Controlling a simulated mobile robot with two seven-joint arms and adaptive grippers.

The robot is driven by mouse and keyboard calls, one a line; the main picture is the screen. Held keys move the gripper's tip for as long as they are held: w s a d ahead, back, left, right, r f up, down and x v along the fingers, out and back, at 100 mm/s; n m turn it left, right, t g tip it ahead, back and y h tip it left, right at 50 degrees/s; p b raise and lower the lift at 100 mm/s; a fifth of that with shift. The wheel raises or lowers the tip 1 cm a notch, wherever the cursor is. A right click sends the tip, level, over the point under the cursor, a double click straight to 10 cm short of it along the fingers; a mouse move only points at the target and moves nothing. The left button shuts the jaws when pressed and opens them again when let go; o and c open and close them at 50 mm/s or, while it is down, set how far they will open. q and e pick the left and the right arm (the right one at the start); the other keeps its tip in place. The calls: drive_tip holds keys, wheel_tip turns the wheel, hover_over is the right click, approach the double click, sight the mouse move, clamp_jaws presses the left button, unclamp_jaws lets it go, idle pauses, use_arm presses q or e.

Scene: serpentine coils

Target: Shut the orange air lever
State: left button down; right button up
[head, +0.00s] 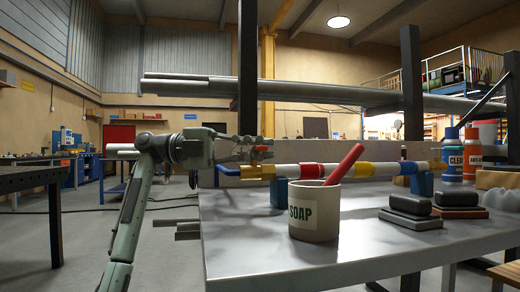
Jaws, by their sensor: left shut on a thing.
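A striped pipe (312,170) in red, white, yellow and blue runs across the back of the grey workbench on blue supports. A brass-coloured fitting (252,172) and a blue end piece sit at its left end. My left gripper (258,149) reaches in from the left, just above that end. It is shut on a small orange-red piece (262,148), which looks like the orange air lever. The fingers hide most of the lever, so its angle is hard to tell. My right gripper is not in view.
A soap cup (314,222) holding a red-handled item stands in front of the pipe. Dark blocks (410,205) lie to its right. Bottles (453,154) stand at the back right. The bench's front left surface (240,240) is bare.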

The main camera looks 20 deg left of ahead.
use_arm(q)
drive_tip(key=c, duration=1.9)
unclamp_jaws()
drive_tip(key=shift+a, duration=0.1)
drive_tip(key=v, duration=1.2)
